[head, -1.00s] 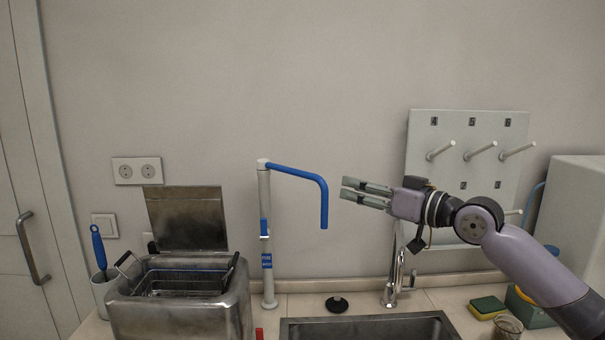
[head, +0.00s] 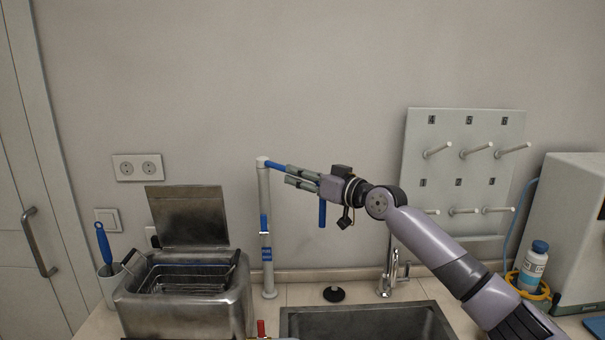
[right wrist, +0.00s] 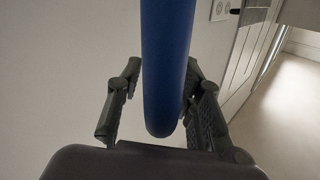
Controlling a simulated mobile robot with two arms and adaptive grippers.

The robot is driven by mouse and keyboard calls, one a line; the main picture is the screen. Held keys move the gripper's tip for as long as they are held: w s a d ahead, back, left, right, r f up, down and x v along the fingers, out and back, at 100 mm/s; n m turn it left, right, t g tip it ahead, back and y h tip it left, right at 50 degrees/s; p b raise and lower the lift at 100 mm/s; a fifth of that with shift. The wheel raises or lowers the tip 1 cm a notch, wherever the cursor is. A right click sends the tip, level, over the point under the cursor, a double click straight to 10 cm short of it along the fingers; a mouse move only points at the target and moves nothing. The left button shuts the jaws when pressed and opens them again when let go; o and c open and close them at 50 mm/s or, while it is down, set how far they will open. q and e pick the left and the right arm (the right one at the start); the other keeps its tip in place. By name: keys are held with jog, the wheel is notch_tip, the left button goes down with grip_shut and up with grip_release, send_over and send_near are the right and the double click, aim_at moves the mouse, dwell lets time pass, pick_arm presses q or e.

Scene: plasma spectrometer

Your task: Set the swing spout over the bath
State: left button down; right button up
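The swing spout is a blue tube (head: 322,214) on top of a pale upright post (head: 265,208). It points right from the post, and its bent-down end hangs above the back left of the sink, not above the tank. An open steel tank (head: 190,313) with a raised lid and a wire basket, apparently the bath, stands left of the post. My right gripper (head: 287,175) is at the spout's horizontal arm, hiding part of it. In the right wrist view the blue tube (right wrist: 167,70) runs between the two spread fingers; contact cannot be told. My left gripper is not in view.
A steel sink (head: 365,312) with a metal tap (head: 390,272) lies right of the post. A black stopper (head: 333,294) sits behind it. A peg board (head: 465,160) is on the wall. A white bottle with a blue cap (head: 533,266) stands at right.

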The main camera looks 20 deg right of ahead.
grip_shut()
dwell(0.4)
dwell(0.4)
